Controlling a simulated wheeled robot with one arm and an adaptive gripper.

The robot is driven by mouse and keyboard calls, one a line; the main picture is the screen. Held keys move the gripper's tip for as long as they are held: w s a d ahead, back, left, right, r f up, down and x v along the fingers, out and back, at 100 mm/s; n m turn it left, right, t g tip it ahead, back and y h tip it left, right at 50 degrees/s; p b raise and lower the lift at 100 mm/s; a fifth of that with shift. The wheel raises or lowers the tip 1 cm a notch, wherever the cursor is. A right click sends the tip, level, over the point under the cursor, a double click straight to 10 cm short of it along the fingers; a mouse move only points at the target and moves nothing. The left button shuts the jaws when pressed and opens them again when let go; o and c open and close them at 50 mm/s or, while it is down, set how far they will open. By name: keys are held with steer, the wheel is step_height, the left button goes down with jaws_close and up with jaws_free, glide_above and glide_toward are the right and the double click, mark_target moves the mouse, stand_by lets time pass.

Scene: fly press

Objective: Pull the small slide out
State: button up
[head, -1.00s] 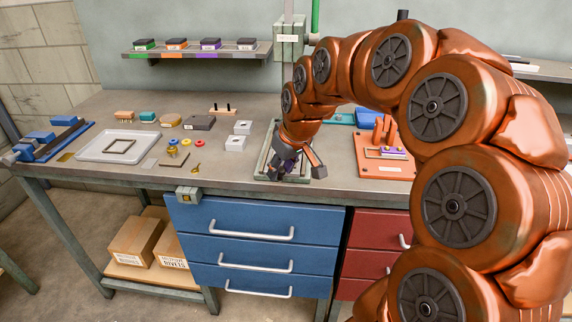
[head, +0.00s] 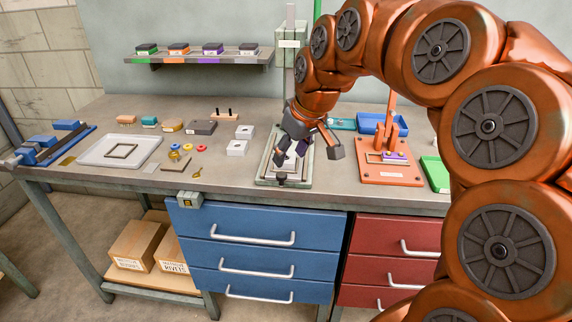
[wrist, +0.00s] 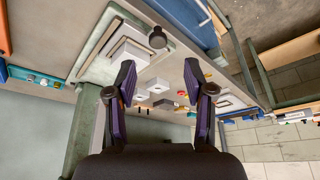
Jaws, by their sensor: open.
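The small slide (wrist: 126,50) is a pale plate with a raised frame, lying in the green-grey press base (wrist: 92,68). A dark round knob (wrist: 157,38) stands at its front end. In the head view the knob (head: 281,179) shows at the front edge of the press base (head: 262,172), near the bench edge. My gripper (head: 307,155) is open and empty, above the base and partly hiding the slide. In the wrist view my gripper (wrist: 159,76) has its fingers apart, with the knob beyond the fingertips and not touched. I cannot tell how far the slide is out.
An orange fixture (head: 385,174) with an upright lever stands to the right. Blue (head: 372,122) and green (head: 434,172) trays are near it. White blocks (head: 237,148), small rings and a pale tray (head: 115,151) lie to the left. Blue drawers (head: 250,225) are below the bench edge.

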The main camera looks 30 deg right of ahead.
steer(key=shift+v, duration=2.1)
